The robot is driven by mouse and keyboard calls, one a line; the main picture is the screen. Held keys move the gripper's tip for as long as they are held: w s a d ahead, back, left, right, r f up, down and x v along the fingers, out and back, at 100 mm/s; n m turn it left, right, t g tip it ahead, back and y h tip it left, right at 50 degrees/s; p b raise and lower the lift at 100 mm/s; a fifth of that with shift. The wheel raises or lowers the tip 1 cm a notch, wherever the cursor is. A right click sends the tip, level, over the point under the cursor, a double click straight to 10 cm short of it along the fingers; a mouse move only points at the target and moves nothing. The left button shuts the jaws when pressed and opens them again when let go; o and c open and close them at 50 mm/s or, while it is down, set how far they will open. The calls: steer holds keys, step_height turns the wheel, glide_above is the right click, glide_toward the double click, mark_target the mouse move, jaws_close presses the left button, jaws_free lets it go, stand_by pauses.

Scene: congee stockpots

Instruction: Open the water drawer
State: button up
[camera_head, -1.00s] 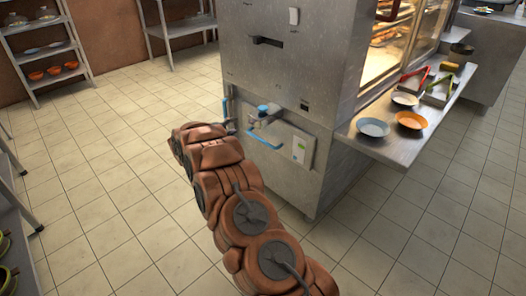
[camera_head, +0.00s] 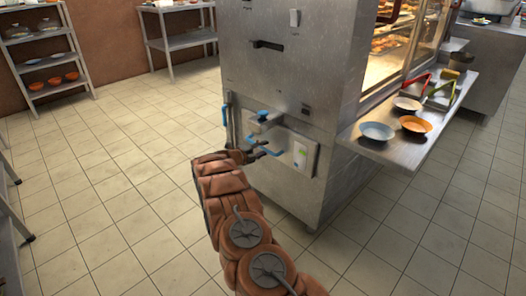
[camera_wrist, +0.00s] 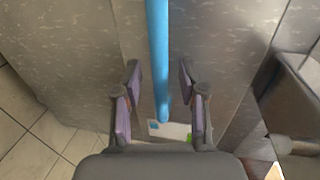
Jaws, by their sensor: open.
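The water drawer front (camera_head: 284,143) is low on the grey metal cabinet, with a slim blue bar handle (camera_head: 252,139) across it. In the head view my gripper (camera_head: 266,149) is in front of this front and hides part of the handle. In the wrist view the blue bar (camera_wrist: 158,50) runs from the top edge down between the two fingers of my open gripper (camera_wrist: 159,72). Neither finger visibly touches the bar. The drawer appears closed.
A tap with a blue knob (camera_head: 263,115) juts out just above the drawer. A steel side shelf (camera_head: 392,148) with bowls sticks out at the right. The tiled floor (camera_head: 120,180) at left is clear.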

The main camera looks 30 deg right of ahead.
steer(key=shift+w+d+f, duration=0.1)
steer(key=shift+d, duration=0.35)
jaws_close()
stand_by(0.5)
